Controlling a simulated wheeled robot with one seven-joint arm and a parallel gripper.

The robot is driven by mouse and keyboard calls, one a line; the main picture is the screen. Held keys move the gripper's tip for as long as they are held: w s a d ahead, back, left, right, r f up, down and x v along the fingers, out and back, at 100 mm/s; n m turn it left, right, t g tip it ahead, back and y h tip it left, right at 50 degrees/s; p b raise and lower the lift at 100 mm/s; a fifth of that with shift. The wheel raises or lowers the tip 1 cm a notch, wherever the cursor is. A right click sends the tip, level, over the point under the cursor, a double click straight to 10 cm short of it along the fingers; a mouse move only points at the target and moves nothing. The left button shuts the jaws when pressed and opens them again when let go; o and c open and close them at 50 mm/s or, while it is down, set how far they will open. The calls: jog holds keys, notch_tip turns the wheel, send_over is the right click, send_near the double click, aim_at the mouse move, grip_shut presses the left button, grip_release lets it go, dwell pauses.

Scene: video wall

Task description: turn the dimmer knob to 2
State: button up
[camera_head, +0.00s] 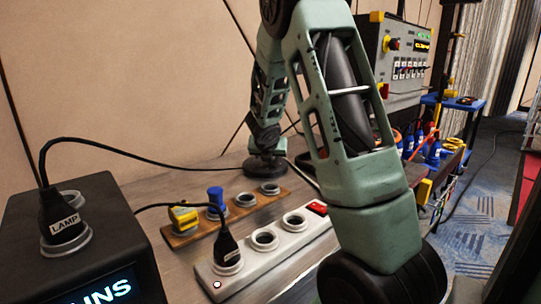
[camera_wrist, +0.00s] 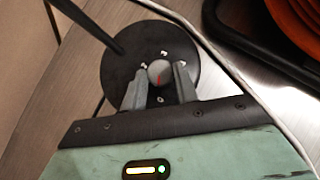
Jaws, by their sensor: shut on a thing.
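The dimmer knob (camera_wrist: 157,70) is a small grey round cap with a red line, on a black round base (camera_wrist: 118,72) in the wrist view. My gripper (camera_wrist: 162,74) is shut on the knob, with one grey finger on each side. Small white marks stand around the knob, too small to read, so I cannot tell its setting. In the head view, the black base (camera_head: 258,172) stands on the bench, and my wrist comes down over it. My arm hides the knob there.
A white power strip (camera_head: 285,255), a wooden socket strip (camera_head: 180,240) and a black box (camera_head: 110,225) with a LAMP plug stand nearer in the head view.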

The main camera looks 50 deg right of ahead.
jog(key=m+g+p, duration=0.1)
jog(key=p, duration=0.1)
jog(key=m+g+p, duration=0.1)
jog(key=m+p, duration=0.1)
jog(key=p, duration=0.1)
jog(key=r+m+g+h+p, duration=0.1)
jog(key=p, duration=0.2)
jog(key=shift+w+a+m+g, duration=0.15)
jog(key=shift+w+m+g, duration=0.15)
jog(key=shift+w+m, duration=0.1)
jog(key=m+g+p, duration=0.1)
jog(key=p, duration=0.2)
jog(key=m+g+p, duration=0.1)
jog(key=m+p, duration=0.1)
jog(key=p, duration=0.1)
jog(key=shift+w+f+m+g, duration=0.1)
jog(key=shift+w+m+g, duration=0.1)
jog(key=shift+m+g, duration=0.15)
jog(key=m+g+p, duration=0.1)
jog(key=m+p, duration=0.1)
jog(key=m+g+y+p, duration=0.1)
jog(key=shift+w+f+m+g, duration=0.25)
jog(key=shift+w+f+g, duration=0.05)
jog(key=shift+g, duration=0.05)
jog(key=shift+w+d+f+m+g+y+p, duration=0.1)
jog(key=shift+d+m+g+y+p, duration=0.1)
jog(key=shift+m+g+y, duration=0.4)
jog(key=shift+w+d+m+g+y+p, duration=0.1)
jog(key=shift+m+g+p, duration=0.15)
jog(key=shift+m, duration=0.65)
